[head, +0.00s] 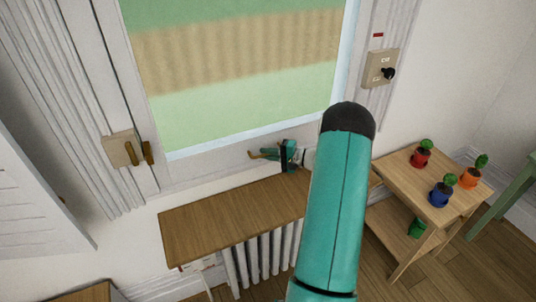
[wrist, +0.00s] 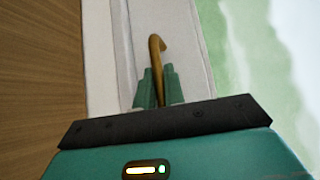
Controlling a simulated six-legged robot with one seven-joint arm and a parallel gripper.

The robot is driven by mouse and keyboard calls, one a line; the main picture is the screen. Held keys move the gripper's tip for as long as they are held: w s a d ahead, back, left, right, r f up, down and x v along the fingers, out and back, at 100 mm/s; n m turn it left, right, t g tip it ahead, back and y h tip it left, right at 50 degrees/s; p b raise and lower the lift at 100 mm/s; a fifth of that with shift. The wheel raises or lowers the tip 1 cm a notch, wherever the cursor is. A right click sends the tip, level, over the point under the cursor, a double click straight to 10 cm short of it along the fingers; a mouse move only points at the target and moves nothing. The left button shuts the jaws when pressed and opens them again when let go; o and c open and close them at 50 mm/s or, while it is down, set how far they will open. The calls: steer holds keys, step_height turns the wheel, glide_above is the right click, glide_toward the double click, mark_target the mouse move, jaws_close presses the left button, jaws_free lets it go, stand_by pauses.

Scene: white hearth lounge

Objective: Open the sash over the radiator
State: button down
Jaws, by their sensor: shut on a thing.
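The sash (head: 205,170) is a white-framed window pane above the radiator (head: 265,252), which stands under a wooden shelf (head: 235,218). I cannot tell if the sash stands slightly ajar. A brass hooked handle (head: 254,154) sits on its bottom rail; in the wrist view the handle (wrist: 156,46) rises between my fingers. My gripper (head: 268,153) is teal and shut on this handle, just above the shelf; its fingers also show in the wrist view (wrist: 158,90). My arm hides the right end of the shelf and part of the radiator.
A beige box with brass levers (head: 122,150) is on the left frame. A wall box with a black knob (head: 381,68) is on the right. A wooden side table (head: 405,180) holds small red, blue and orange pots. A white shutter (head: 35,190) stands at left.

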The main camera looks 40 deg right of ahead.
mark_target(268, 89)
step_height(268, 89, up, 26)
steer(key=shift+f, duration=0.15)
stand_by(0.3)
steer(key=c, duration=1.5)
jaws_free()
steer(key=shift+f, duration=0.1)
steer(key=v, duration=1.4)
steer(key=shift+w, duration=0.1)
